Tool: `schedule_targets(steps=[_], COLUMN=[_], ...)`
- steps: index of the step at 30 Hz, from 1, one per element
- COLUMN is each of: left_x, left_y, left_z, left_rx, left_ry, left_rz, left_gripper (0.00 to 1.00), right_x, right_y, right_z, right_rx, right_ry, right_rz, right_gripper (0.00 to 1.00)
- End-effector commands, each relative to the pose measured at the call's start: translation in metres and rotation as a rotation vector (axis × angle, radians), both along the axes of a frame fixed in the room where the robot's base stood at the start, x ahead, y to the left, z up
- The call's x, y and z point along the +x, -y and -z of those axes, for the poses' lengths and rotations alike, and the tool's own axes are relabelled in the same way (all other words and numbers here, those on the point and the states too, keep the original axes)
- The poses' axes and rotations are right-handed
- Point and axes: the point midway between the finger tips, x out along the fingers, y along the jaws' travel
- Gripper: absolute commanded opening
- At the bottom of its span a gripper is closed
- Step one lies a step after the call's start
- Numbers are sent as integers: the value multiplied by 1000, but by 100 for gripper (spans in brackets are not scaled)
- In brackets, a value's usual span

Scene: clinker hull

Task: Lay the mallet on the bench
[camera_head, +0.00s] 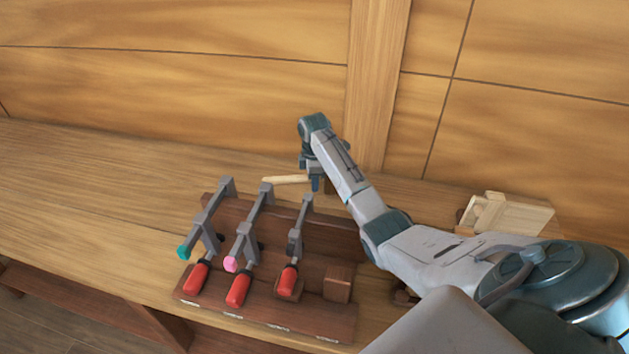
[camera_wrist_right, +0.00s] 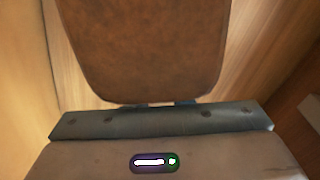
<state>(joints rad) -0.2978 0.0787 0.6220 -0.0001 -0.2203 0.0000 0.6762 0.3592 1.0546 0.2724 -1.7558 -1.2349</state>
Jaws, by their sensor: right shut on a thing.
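The mallet shows in the head view as a pale handle (camera_head: 285,180) pointing left from my right gripper (camera_head: 313,184). My right gripper is shut on the mallet, near the back of the bench (camera_head: 100,200) and behind the clamp rack. In the right wrist view a large brown mallet head (camera_wrist_right: 150,45) fills the upper middle and hides most of the jaws. I cannot tell whether the mallet touches the bench. My left gripper is out of view.
A dark wooden rack (camera_head: 265,312) holds several clamps with red handles (camera_head: 238,290) at the bench front. A pale wooden block piece (camera_head: 510,217) stands at the right. The planked hull wall (camera_head: 180,90) rises behind. The bench is clear at the left.

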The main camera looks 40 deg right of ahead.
Motion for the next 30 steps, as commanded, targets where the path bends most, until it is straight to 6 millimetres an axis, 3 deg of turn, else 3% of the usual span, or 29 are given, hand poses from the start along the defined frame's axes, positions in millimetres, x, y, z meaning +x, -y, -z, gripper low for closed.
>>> schedule_targets(steps=[11, 12, 15, 25, 30], left_x=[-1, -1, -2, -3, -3], left_y=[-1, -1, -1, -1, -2], left_z=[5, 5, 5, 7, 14], left_rx=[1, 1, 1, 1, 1], left_ry=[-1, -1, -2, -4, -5], left_rz=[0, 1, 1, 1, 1], left_gripper=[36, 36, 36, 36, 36], right_x=[1, 1, 0, 0, 1], right_y=[0, 0, 0, 0, 1], right_z=[4, 4, 4, 3, -17], right_rx=[-1, -1, -1, 0, -2], right_ry=[2, 2, 2, 0, 5], right_rz=[0, 0, 0, 0, 1], right_gripper=[0, 26, 46, 46, 46])
